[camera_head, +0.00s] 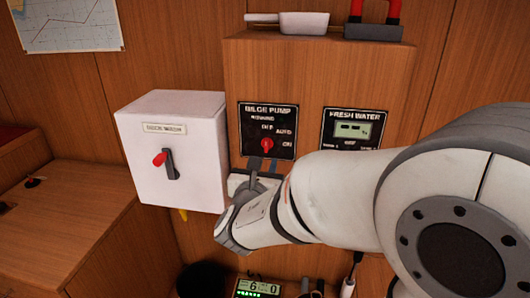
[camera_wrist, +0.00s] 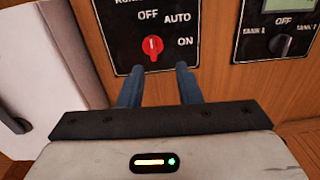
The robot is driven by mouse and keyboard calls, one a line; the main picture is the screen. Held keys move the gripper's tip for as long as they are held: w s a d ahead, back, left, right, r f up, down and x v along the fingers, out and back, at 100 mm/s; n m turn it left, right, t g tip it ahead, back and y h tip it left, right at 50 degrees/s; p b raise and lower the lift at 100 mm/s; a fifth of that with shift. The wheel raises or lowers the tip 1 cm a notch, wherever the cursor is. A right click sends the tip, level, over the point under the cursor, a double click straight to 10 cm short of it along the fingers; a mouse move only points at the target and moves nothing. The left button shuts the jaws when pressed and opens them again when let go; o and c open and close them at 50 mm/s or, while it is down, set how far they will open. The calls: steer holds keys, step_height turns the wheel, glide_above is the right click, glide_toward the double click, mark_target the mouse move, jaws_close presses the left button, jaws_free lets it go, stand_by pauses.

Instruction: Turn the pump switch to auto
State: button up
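The bilge pump panel (camera_head: 257,116) is a black plate on the wooden cabinet, marked OFF, AUTO and ON. Its red switch knob (camera_head: 267,144) also shows in the wrist view (camera_wrist: 152,46). The knob stands close to upright there, its pale mark pointing up toward OFF. My gripper (camera_head: 264,165) is just below the panel. In the wrist view its two blue-grey fingers (camera_wrist: 158,84) are spread apart, with nothing between them. The knob is beyond the fingertips, roughly between them, and appears untouched.
A fresh water panel (camera_head: 352,129) with a small display is to the right; its black knob (camera_wrist: 283,45) shows in the wrist view. A white box (camera_head: 185,115) with a red-tipped lever juts out at the left. A pan (camera_head: 289,22) sits on the cabinet top.

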mark_target(266, 146)
steer(key=shift+n+y, duration=0.3)
steer(key=w, duration=0.7)
steer(key=shift+w+d, duration=0.35)
steer(key=shift+w, duration=0.05)
steer(key=shift+c, duration=0.5)
